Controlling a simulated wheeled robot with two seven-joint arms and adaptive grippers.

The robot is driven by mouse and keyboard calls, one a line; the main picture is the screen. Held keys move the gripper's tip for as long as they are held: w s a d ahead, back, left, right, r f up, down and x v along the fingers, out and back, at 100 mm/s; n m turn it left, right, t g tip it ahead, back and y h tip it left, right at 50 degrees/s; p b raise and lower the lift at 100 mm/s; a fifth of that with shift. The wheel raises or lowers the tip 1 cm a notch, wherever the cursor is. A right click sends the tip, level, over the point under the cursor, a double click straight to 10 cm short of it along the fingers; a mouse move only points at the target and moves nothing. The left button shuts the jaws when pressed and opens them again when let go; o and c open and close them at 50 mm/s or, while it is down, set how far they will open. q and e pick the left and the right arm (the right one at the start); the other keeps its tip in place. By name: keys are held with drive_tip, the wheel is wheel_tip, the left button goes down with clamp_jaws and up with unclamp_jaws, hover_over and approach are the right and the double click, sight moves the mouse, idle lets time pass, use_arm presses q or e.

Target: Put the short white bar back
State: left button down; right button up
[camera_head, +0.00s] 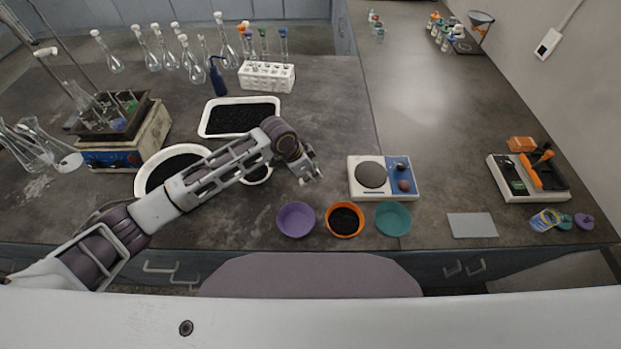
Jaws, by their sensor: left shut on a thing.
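My left gripper (311,179) is above the bench, to the left of the white balance (407,193) and behind the orange bowl (344,233). Its fingers are shut on a small pale thing, which looks like the short white bar. The fingers hide most of it, and its ends are too small to make out. My right gripper is not in view.
Purple (284,228) and teal bowls (393,219) flank the orange one. Black-filled white trays (204,122) lie behind my left arm. A heater (121,147), flasks and a tube rack (266,78) stand farther back. Open bench lies behind the balance.

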use_arm(q)
drive_tip(key=shift+f, duration=1.6)
drive_tip(key=shift+f, duration=0.1)
drive_tip(key=c, duration=1.3)
unclamp_jaws()
drive_tip(key=shift+o, duration=0.2)
drive_tip(key=v, duration=1.2)
drive_tip(key=shift+s, duration=0.1)
